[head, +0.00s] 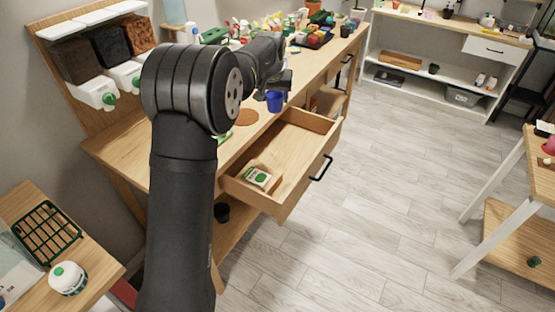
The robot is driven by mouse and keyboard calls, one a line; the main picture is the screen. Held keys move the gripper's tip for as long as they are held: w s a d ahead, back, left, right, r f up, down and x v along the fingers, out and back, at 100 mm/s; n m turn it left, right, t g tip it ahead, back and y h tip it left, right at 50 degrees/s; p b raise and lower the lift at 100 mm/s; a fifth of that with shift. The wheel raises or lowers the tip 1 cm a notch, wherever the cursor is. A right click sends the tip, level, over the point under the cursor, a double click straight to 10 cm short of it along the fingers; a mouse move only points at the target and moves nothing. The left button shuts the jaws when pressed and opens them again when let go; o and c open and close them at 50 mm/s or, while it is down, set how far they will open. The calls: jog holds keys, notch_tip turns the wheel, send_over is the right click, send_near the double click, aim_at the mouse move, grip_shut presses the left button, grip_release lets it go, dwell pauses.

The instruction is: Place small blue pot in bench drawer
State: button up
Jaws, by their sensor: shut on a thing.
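The small blue pot (275,101) is upright in my gripper (276,91), near the back edge of the open drawer in the head view. My gripper is shut on the pot from above; the arm hides part of the fingers. I cannot tell how far the pot is above the bench top. The bench drawer (299,146) is pulled out, with a black handle on its front. A small white and green box (258,177) lies in its left end; the rest of its floor is bare.
A brown round mat (246,117) lies on the bench left of the pot. Trays and bottles crowd the far bench end. A dark pot (222,212) sits on the shelf below. The floor (390,200) in front of the drawer is clear.

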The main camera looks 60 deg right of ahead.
send_over(275, 168)
notch_tip(275, 168, down, 28)
jog(key=shift+s+r, duration=0.1)
jog(key=shift+r, duration=0.1)
jog(key=shift+f, duration=0.1)
jog(key=o, duration=0.5)
jog(key=shift+f, duration=0.1)
jog(key=o, duration=0.5)
jog(key=shift+c, duration=0.2)
jog(key=v, duration=1.2)
jog(key=x, duration=1.2)
jog(key=shift+r, duration=0.2)
